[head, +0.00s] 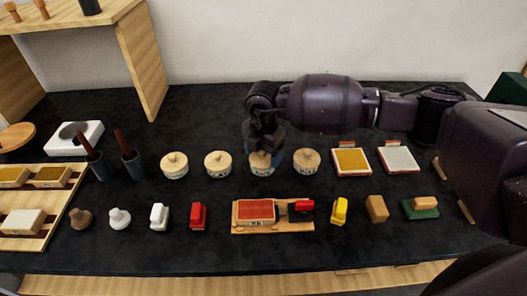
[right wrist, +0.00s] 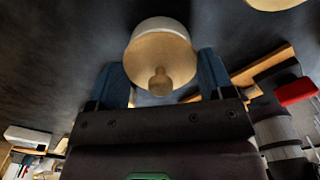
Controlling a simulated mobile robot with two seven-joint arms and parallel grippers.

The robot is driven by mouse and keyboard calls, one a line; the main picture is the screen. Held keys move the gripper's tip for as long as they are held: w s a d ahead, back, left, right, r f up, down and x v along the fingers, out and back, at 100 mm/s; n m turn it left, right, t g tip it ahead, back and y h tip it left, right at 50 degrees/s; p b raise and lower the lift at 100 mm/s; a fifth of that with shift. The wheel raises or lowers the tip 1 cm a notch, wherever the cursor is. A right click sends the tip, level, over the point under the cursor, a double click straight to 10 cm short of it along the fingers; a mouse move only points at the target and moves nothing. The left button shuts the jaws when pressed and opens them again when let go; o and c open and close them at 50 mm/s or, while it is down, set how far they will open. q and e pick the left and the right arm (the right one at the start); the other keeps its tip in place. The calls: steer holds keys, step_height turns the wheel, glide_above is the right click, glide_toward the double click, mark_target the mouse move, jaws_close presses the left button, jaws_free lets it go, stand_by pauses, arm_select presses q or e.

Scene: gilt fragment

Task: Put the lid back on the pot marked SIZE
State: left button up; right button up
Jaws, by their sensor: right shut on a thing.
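Several white pots with pale wooden lids stand in a row on the dark table, among them a left pot (head: 174,168), a second pot (head: 217,165) and a right pot (head: 306,163). Their markings are too small to read surely. My right gripper (head: 264,146) points down over the third pot (head: 262,169) and partly hides it. In the right wrist view a round wooden lid (right wrist: 162,58) with a knob lies between the blue fingers of my right gripper (right wrist: 165,82), which is shut on it. Whether the lid touches the pot is unclear. My left gripper is out of view.
In front stand small stamps and blocks, including a red one (head: 198,215) and a yellow one (head: 340,210), around a wooden tray with a red pad (head: 256,211). Two framed pads, one yellow (head: 352,161), lie to the right. Dark cups with handled tools (head: 132,163) stand left.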

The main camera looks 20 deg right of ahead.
stand_by(0.6)
steer(key=shift+f+p, duration=0.1)
steer(key=shift+p, duration=0.3)
stand_by(0.9)
stand_by(0.6)
stand_by(0.4)
steer(key=shift+f, duration=0.1)
stand_by(0.3)
steer(key=o, duration=0.9)
steer(key=shift+p, duration=0.35)
